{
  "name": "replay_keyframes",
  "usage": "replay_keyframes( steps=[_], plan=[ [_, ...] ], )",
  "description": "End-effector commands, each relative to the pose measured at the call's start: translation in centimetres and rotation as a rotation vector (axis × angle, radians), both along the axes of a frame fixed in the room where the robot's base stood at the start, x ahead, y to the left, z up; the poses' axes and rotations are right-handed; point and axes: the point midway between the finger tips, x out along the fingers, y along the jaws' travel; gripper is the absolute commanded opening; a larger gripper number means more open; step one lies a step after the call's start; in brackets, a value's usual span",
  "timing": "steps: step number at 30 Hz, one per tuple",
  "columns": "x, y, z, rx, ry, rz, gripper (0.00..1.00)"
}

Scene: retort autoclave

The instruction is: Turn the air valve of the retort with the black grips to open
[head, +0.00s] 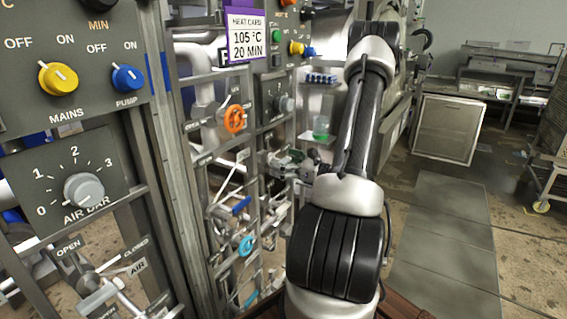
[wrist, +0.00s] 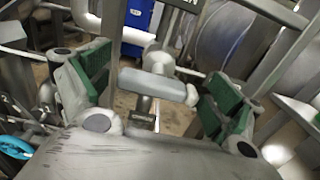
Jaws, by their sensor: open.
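My gripper (head: 292,168) is at the second, farther panel in the head view. In the wrist view its two green-padded fingers (wrist: 156,92) are open and wide apart. A pale grey bar-shaped handle (wrist: 158,84) on a stem shows between the fingers, with a gap on both sides. I cannot tell from its label whether it is the air valve. A valve marked AIR, OPEN and CLOSED (head: 92,284) with a grey handle is on the near panel at lower left. I cannot make out black grips on either retort.
The near panel has a yellow mains knob (head: 58,78), a blue pump knob (head: 127,77) and a grey dial (head: 84,191). The farther rack has an orange handwheel (head: 235,119), a light-blue handwheel (head: 246,246) and pipes close around my gripper.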

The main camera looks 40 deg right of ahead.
Motion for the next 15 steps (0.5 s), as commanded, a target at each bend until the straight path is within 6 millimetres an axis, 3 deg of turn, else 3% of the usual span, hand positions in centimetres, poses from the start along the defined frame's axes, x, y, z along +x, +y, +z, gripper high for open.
replay_keyframes(
  steps=[4,11,15],
  plan=[
    [-0.03,-0.01,-0.01,0.0,0.0,0.0,0.91],
    [-0.05,-0.02,-0.01,0.0,0.001,0.0,0.49],
    [-0.06,-0.02,-0.01,-0.001,0.001,0.0,0.47]
  ],
)
